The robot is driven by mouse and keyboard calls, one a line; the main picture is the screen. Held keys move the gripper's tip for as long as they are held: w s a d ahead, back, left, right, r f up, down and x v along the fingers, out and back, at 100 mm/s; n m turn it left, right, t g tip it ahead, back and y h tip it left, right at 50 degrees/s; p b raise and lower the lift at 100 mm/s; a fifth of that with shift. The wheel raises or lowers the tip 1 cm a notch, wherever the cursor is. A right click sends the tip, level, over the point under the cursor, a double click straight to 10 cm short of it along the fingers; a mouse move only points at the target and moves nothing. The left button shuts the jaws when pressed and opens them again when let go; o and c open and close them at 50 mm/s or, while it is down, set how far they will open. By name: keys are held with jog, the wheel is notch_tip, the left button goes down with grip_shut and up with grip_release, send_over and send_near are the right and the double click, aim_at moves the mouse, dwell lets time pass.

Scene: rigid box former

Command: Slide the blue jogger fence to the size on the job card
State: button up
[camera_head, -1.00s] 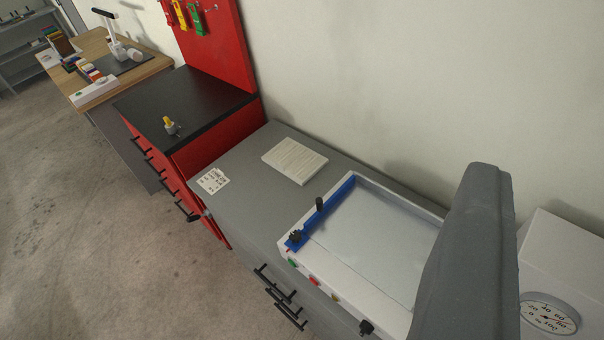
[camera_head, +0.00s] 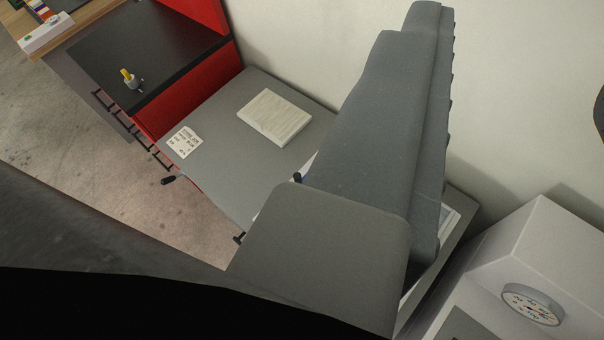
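The box former's white tray (camera_head: 448,218) is mostly hidden behind my own grey parts, with only bits of its edge showing. The job card (camera_head: 184,142), white with small black print too small to read, lies flat at the left end of the grey bench top. My gripper (camera_head: 415,25) shows as large grey shapes across the middle, over the former. Its finger opening is not visible, and I cannot see it touching the fence.
A stack of white sheets (camera_head: 274,118) lies on the grey bench (camera_head: 236,160). A red cabinet with a black top (camera_head: 150,50) holds a small yellow-topped item (camera_head: 130,80). A white box with a round dial (camera_head: 532,304) stands at right. The wall is behind.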

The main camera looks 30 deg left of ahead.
jog(key=w+a+f+m+g+h+b, duration=0.25)
jog(key=w+a+f+b, duration=0.2)
jog(key=w+f, duration=0.4)
jog(key=m+g+h+b, duration=0.3)
jog(key=m+g+b, duration=0.2)
jog(key=g+b, duration=0.15)
send_near(295, 177)
jog(key=shift+n+t, duration=0.25)
jog(key=shift+t, duration=0.25)
jog(key=x, duration=0.4)
jog(key=b+x, duration=0.1)
jog(key=x, duration=0.3)
jog(key=b+x, duration=0.1)
jog(key=x, duration=0.3)
jog(key=shift+s+f, duration=0.25)
jog(key=shift+f, duration=0.1)
jog(key=shift+d, duration=0.1)
grip_shut()
